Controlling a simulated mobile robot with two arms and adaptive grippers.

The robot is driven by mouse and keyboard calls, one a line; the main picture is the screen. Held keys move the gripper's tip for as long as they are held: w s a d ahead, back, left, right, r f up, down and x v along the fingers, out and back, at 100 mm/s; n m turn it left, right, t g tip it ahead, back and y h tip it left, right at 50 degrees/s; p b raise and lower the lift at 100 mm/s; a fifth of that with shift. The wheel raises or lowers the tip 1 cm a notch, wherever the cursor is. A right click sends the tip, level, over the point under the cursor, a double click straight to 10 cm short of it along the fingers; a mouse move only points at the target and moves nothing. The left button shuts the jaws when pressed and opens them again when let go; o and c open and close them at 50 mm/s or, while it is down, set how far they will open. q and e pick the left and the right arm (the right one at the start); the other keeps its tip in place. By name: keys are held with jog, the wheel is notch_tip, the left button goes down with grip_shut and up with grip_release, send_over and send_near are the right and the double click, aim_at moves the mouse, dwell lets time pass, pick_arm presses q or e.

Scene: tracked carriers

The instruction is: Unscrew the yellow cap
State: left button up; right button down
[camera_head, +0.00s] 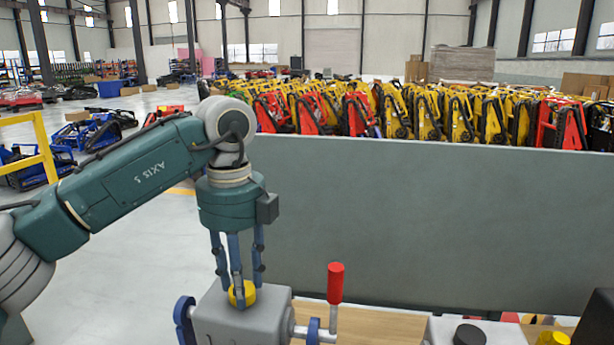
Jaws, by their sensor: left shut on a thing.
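The yellow cap (248,293) sits on top of a grey box-shaped housing (222,318) at the bottom of the view. My left gripper (239,289) points straight down from above, its blue-grey fingers closed around the yellow cap. The fingers hide part of the cap, and its lower edge meets the top of the housing. I cannot tell how far it is threaded in. My right gripper is not clearly seen; only a dark shape shows at the lower right edge.
A red-handled lever (335,284) stands upright just right of the housing. A wooden tabletop (368,326) lies beneath. A second grey block with a black knob (469,335) is at the lower right. A grey panel (430,220) stands behind, with red and yellow machines beyond.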

pick_arm(q)
jog(key=n+b, duration=0.1)
jog(key=n, duration=0.4)
jog(key=shift+f+b, duration=0.2)
jog(key=shift+b, duration=0.15)
jog(key=shift+r+n, duration=0.15)
jog(key=shift+n, duration=0.95)
jog(key=o, duration=1)
